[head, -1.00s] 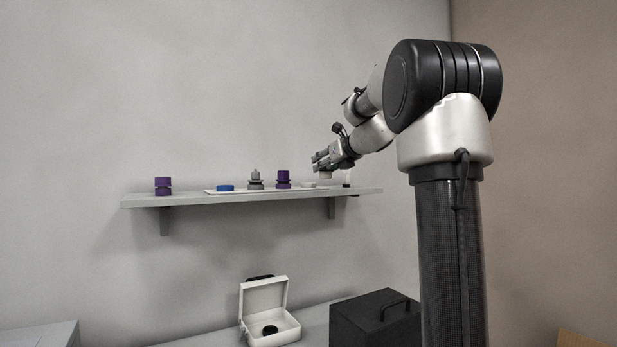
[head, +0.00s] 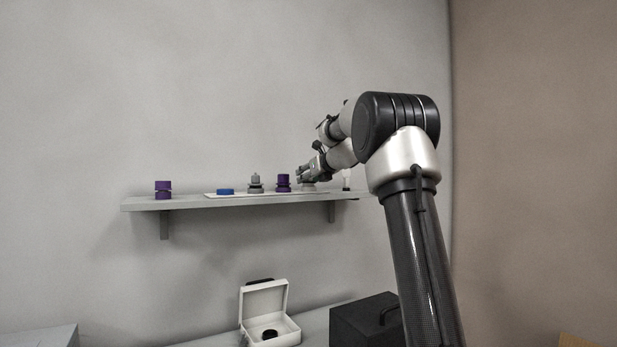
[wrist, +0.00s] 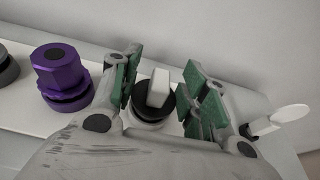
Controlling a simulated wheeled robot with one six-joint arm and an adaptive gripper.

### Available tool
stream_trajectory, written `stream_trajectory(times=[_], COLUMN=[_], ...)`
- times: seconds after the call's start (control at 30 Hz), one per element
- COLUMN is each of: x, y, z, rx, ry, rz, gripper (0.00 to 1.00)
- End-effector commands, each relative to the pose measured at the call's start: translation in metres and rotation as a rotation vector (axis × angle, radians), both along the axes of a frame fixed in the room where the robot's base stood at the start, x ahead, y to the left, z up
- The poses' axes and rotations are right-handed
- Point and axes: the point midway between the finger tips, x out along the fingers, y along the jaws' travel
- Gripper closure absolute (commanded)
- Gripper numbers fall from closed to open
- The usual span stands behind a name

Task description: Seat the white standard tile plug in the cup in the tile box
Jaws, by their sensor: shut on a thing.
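The white tile plug (wrist: 158,87) stands between my fingers in the wrist view, a white block-shaped grip above a black ring and a pale round base. My gripper (wrist: 163,95) is shut on it, with green pads on either side. In the head view my gripper (head: 307,179) is low over the right part of the shelf, and the plug is mostly hidden there. Whether its base touches what is below cannot be told. The tile box (head: 262,301) is a white case with its lid open, below the shelf. The black cup (head: 269,334) sits inside it.
The shelf (head: 180,203) carries a purple knob (head: 283,183) close left of my gripper, a grey one (head: 255,183), a blue disc (head: 225,191) and another purple knob (head: 162,189). A small white-topped item (head: 346,181) stands close right. A black case (head: 365,325) is beside the tile box.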

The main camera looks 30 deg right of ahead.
Motion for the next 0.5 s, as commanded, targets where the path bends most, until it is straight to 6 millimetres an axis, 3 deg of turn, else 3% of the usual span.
stream_trajectory(times=[0.03,0.13,0.17,0.5], x=[0.0007,0.0007,0.0007,0.0004], y=[0.0002,0.0003,0.0003,0.0000], z=[-0.0006,-0.0005,-0.0003,-0.0032], rx=[0.000,0.000,0.000,0.001], ry=[0.000,0.000,0.000,0.000], rz=[0.000,0.000,0.000,0.000], gripper=[0.54,0.36,0.34,0.34])
